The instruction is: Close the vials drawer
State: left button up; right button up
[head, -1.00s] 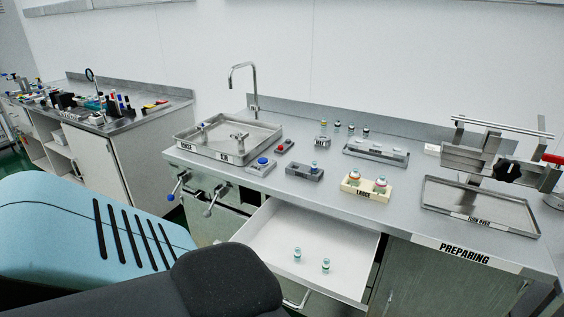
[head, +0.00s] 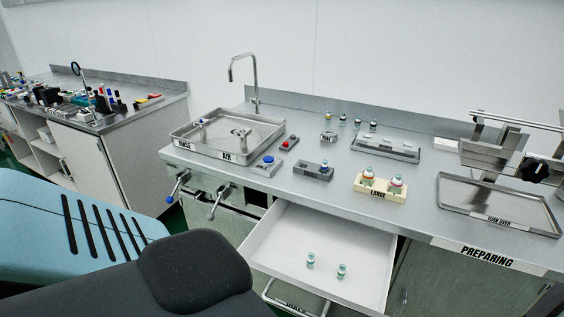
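The vials drawer (head: 285,240) is pulled out from under the counter, below the middle of the worktop. It is a white open box. Two small vials with teal caps, one (head: 310,259) and another (head: 341,270), stand upright on its floor. Part of a metal handle (head: 285,302) shows at the drawer's front, near the bottom edge of the view. A dark arm part of mine hides the area left of the drawer front. Neither of my grippers is in view.
The counter (head: 300,190) carries a metal tray (head: 184,146), a faucet (head: 254,80), a beige vial holder (head: 375,195) and a flat tray (head: 487,215). Lever valves (head: 216,203) stick out left of the drawer. A second workbench (head: 125,118) stands at the left.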

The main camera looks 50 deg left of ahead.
aim_at(276, 252)
jog(key=j+u, duration=0.15)
jog(key=j, duration=0.55)
jog(key=i+j+u, duration=0.1)
jog(key=j, duration=0.55)
